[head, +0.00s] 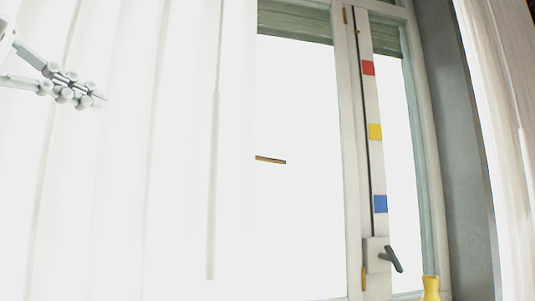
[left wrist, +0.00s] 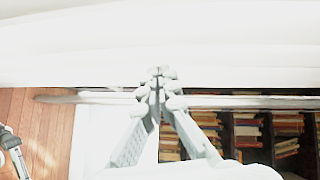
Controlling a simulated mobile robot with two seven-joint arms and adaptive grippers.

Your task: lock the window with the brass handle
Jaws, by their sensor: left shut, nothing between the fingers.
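The window (head: 348,150) fills the middle of the head view, with pale frames and bright panes. A thin brass-coloured bar (head: 270,159) lies level across the left pane, its left end at the curtain edge; what it is fixed to is hidden. A dark grey lever handle (head: 391,259) sits tilted on a pale plate low on the window's middle post. My left gripper (head: 99,98) is at the upper left, in front of the white curtain, well left of and above the brass bar. Its fingers (left wrist: 159,73) are shut and empty in the left wrist view.
A white curtain (head: 130,200) covers the left side. Red (head: 368,68), yellow (head: 375,132) and blue (head: 380,204) squares mark the post. A yellow vase (head: 431,289) stands at the bottom right. The left wrist view shows wooden floor (left wrist: 35,120) and bookshelves (left wrist: 245,130).

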